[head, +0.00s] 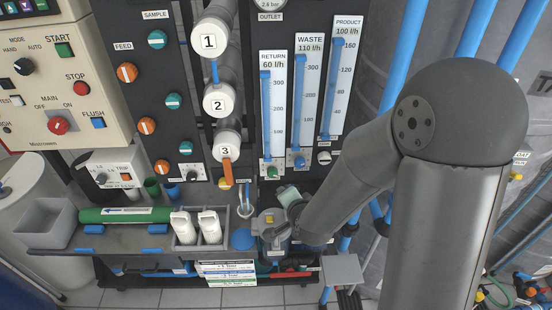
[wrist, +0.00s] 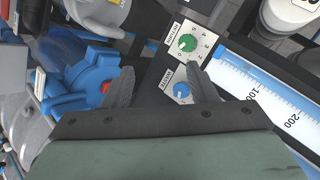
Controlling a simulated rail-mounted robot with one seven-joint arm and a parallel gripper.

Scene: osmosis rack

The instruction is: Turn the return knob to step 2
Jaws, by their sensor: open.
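The return knob is a small green dial on a white scale plate. It sits below the RETURN flow meter (head: 272,110) in the head view (head: 271,172) and at upper middle in the wrist view (wrist: 188,43). Small marks ring it; its pointer setting is too small to read. My gripper (wrist: 160,70) is open and empty, with its two dark fingers apart. The green knob lies just beyond the right fingertip, not between the fingers. In the head view my gripper (head: 288,197) is low, below the knob row.
The blue waste knob (wrist: 183,92) sits close beside the right finger, next to the green one. A blue part with a red button (wrist: 105,88) is near the left finger. The clear meter tube (wrist: 262,92) runs along the right. Bottles (head: 198,226) stand on the shelf.

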